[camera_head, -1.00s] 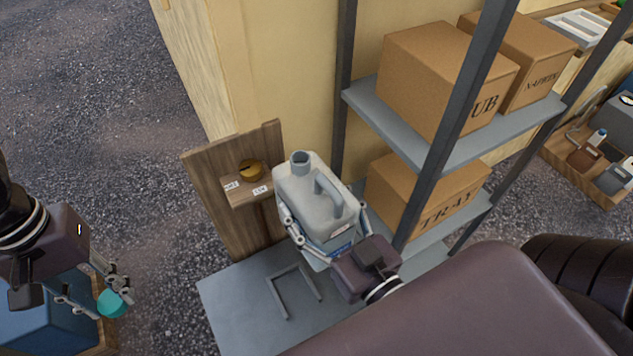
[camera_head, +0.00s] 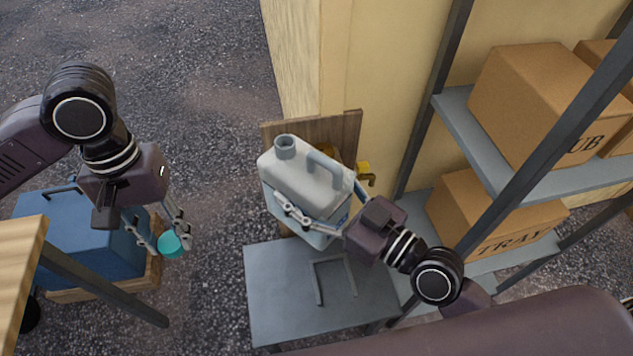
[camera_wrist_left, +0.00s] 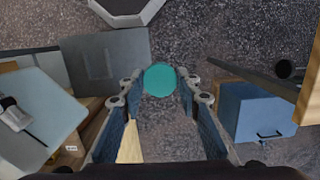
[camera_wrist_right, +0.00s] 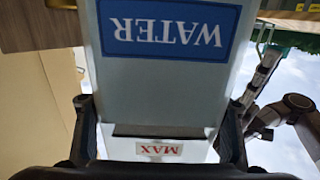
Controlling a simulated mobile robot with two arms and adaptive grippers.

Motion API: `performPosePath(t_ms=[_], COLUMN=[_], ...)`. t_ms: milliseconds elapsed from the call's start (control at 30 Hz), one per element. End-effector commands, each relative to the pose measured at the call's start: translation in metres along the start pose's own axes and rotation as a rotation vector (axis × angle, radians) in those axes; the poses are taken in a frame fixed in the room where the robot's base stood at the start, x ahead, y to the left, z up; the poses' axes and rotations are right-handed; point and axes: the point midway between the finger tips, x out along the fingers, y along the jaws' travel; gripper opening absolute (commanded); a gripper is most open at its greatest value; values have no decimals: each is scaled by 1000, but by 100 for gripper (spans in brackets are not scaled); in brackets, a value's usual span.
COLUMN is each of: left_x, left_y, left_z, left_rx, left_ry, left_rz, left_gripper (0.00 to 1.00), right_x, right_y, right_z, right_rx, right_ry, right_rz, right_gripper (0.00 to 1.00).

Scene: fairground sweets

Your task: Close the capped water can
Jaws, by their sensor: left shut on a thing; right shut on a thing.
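The pale grey water can (camera_head: 305,178) is in the middle of the head view, its open neck (camera_head: 286,146) uncapped at the upper left. My right gripper (camera_head: 318,226) is shut on the can's body from the near side and holds it above the grey table. The right wrist view shows the can's blue WATER label (camera_wrist_right: 168,30), upside down, between the fingers. My left gripper (camera_head: 163,236) is shut on a round teal cap (camera_head: 171,246), which also shows between its fingertips in the left wrist view (camera_wrist_left: 159,79). The cap is well to the left of the can.
The grey metal table (camera_head: 278,295) has a raised U-shaped frame (camera_head: 320,285). Behind the can stand a wooden board (camera_head: 342,128) and a yellow fitting (camera_head: 364,171). Shelves with cartons (camera_head: 540,95) are at right, a blue box (camera_head: 80,235) at lower left.

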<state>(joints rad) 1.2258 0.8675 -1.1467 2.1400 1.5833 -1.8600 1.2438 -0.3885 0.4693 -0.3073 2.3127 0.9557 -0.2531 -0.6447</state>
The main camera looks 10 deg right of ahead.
Motion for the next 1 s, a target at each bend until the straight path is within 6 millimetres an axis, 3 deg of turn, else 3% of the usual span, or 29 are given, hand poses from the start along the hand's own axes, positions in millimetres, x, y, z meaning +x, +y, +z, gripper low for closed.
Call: performPosePath(t_ms=[400, 533, 667, 1000], left_x=[0, -8, -27, -110], left_y=[1, 10, 35, 131], left_z=[0, -8, -24, -66], left_rx=[-1, -18, -66, -281], left_ry=[0, 2, 5, 2], left_rz=[0, 3, 9, 32], left_gripper=[21, 21, 21, 21], right_x=[1, 1, 1, 1], right_y=[0, 0, 0, 0], right_z=[0, -2, -4, -5], right_rx=[0, -1, -1, -2], right_ry=[-1, 4, 7, 11], right_rz=[-5, -4, -3, -3], right_gripper=[8, 8, 8, 8])
